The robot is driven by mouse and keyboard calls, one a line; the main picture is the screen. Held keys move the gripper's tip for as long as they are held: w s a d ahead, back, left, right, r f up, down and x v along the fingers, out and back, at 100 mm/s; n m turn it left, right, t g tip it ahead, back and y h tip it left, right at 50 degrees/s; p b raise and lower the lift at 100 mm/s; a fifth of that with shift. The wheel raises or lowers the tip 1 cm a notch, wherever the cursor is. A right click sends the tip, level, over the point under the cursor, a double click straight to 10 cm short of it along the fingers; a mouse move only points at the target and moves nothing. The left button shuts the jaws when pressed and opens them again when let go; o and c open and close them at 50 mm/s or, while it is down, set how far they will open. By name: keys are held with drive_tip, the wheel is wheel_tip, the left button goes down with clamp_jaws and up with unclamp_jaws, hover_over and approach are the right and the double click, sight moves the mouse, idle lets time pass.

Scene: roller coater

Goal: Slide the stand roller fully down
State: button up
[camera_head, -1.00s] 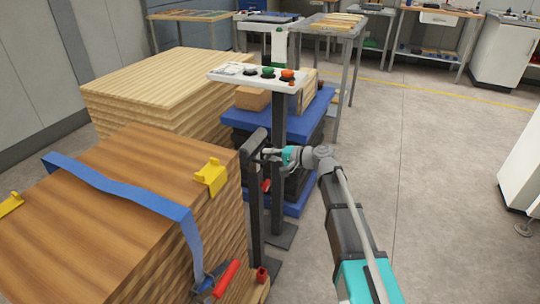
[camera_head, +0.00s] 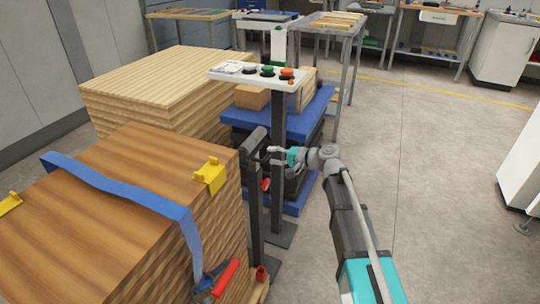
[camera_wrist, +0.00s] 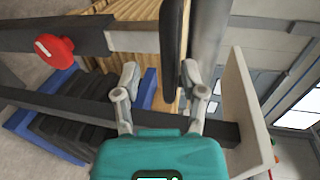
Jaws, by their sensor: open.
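In the wrist view the stand lies sideways, with the red knob (camera_wrist: 55,50), a bare grey post (camera_wrist: 133,41), a black bracket (camera_wrist: 172,45) and a grey roller (camera_wrist: 207,38). My gripper (camera_head: 272,152) is open and empty, just right of the roller head in the head view. Its two spread fingers (camera_wrist: 160,77) point toward the post and bracket in the wrist view. I see no contact.
A blue lift table (camera_head: 308,124) with boxes is behind that. The wooden stack (camera_head: 110,190) with a blue strap (camera_head: 120,187) is at left. Floor at right is clear.

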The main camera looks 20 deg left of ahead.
drive_tip(key=f+v, duration=0.2)
drive_tip(key=v, duration=0.9)
drive_tip(key=shift+d, duration=0.3)
drive_tip(key=shift+s+f, duration=0.1)
drive_tip(key=shift+f, duration=0.05)
drive_tip(key=s+d+f+h, duration=0.5)
drive_tip(key=d, duration=0.5)
drive_tip(key=s+d+f+n+g+h, duration=0.1)
drive_tip(key=s+d+f+h, duration=0.35)
drive_tip(key=d, duration=0.55)
drive_tip(key=s+d+f+h, duration=0.4)
drive_tip(key=s+d+h, duration=0.2)
drive_tip(key=d, duration=0.4)
wheel_tip(320, 180, up, 31)
drive_tip(key=p, duration=3.1)
drive_tip(key=shift+d+f+p, duration=0.2)
drive_tip(key=shift+p, duration=0.2)
